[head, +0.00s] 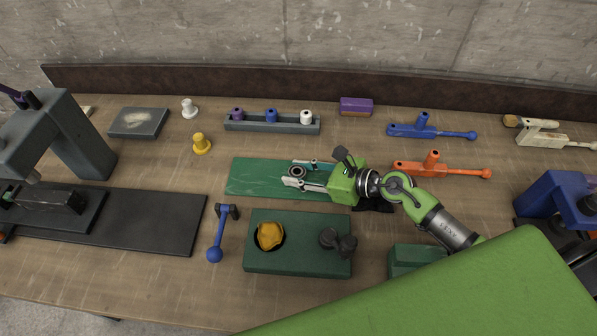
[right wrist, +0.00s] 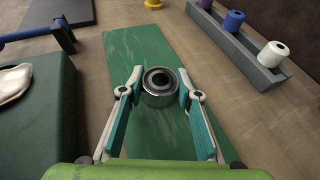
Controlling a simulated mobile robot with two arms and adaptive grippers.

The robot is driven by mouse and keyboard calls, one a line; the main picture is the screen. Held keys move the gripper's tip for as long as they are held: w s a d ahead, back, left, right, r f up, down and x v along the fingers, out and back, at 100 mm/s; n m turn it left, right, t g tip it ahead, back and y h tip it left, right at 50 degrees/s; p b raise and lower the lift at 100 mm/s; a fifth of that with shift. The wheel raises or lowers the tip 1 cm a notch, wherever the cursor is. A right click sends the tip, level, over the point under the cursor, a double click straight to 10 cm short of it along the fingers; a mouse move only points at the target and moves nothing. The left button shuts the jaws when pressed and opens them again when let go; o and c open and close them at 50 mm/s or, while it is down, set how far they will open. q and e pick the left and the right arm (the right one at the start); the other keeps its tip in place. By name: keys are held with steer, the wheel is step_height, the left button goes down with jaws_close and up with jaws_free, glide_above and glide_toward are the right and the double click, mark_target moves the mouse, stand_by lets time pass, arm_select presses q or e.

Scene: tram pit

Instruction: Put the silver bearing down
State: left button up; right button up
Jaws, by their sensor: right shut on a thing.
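The silver bearing (head: 296,170) is a short ring with a dark centre. It also shows in the right wrist view (right wrist: 160,87), between the fingertips. My right gripper (head: 299,176) is shut on it, over the green mat (head: 250,178). The fingers (right wrist: 159,94) hold it from both sides with its round face up. I cannot tell whether its underside touches the mat. My left gripper is not in view.
A dark green block (head: 296,263) with a yellow piece (head: 270,235) stands in front of the mat. A blue-handled tool (head: 219,236) lies left of it. A grey rack (head: 272,125) with spools stands behind. The mat's left part is clear.

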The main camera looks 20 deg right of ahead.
steer(key=shift+f, duration=0.2)
steer(key=o, duration=1.2)
steer(key=shift+r, duration=0.1)
